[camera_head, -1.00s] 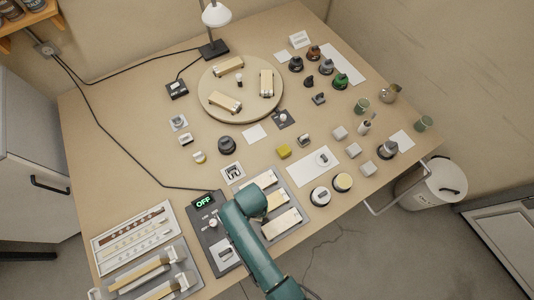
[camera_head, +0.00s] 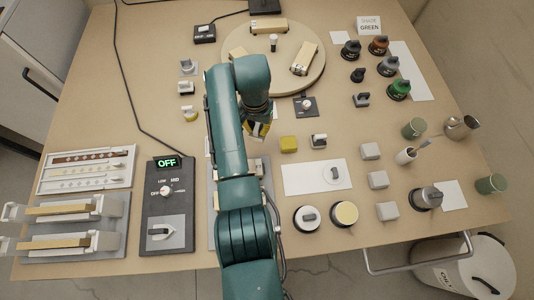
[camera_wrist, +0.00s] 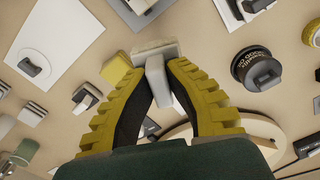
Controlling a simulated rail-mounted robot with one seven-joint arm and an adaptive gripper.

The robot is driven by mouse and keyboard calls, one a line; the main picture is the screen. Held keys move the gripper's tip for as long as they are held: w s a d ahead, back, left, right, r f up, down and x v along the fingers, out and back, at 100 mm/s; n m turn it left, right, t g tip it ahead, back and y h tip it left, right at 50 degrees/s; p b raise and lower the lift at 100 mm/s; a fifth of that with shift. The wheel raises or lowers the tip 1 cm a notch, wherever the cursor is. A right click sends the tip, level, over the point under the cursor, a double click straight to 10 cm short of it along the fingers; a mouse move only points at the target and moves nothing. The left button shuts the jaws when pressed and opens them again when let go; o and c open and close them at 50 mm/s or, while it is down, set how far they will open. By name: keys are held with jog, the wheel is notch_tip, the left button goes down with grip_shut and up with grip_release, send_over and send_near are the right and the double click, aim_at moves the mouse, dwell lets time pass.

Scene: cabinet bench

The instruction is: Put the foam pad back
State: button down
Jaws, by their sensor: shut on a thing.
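My gripper (camera_head: 258,132) is over the middle of the bench, left of the yellow cube (camera_head: 288,143). In the wrist view, my gripper's yellow and black fingers (camera_wrist: 158,72) are closed together at the tips on a small piece. It has a pale flat bar (camera_wrist: 154,50) across the top and a grey block (camera_wrist: 160,86) below; this seems to be the foam pad, though its material is not clear. In the head view my arm and fingers mostly hide it. The yellow cube also shows beside the left finger in the wrist view (camera_wrist: 115,68).
A dark labelled jar (camera_wrist: 258,68) lies right of my fingers in the wrist view. A white sheet (camera_head: 303,180), round dark-based holders (camera_head: 344,214) and grey blocks (camera_head: 378,180) stand to the right. A round turntable (camera_head: 318,85) is behind. The control box (camera_head: 180,240) reads OFF.

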jog(key=shift+w+a+f, duration=0.2)
jog(key=shift+a+f, duration=0.2)
jog(key=shift+f, duration=0.05)
notch_tip(320, 180, down, 10)
jog(key=b, duration=0.4)
jog(key=shift+r, duration=0.2)
jog(key=shift+d+f, duration=0.1)
jog(key=shift+f, duration=0.05)
jog(key=c, duration=1.2)
grip_release()
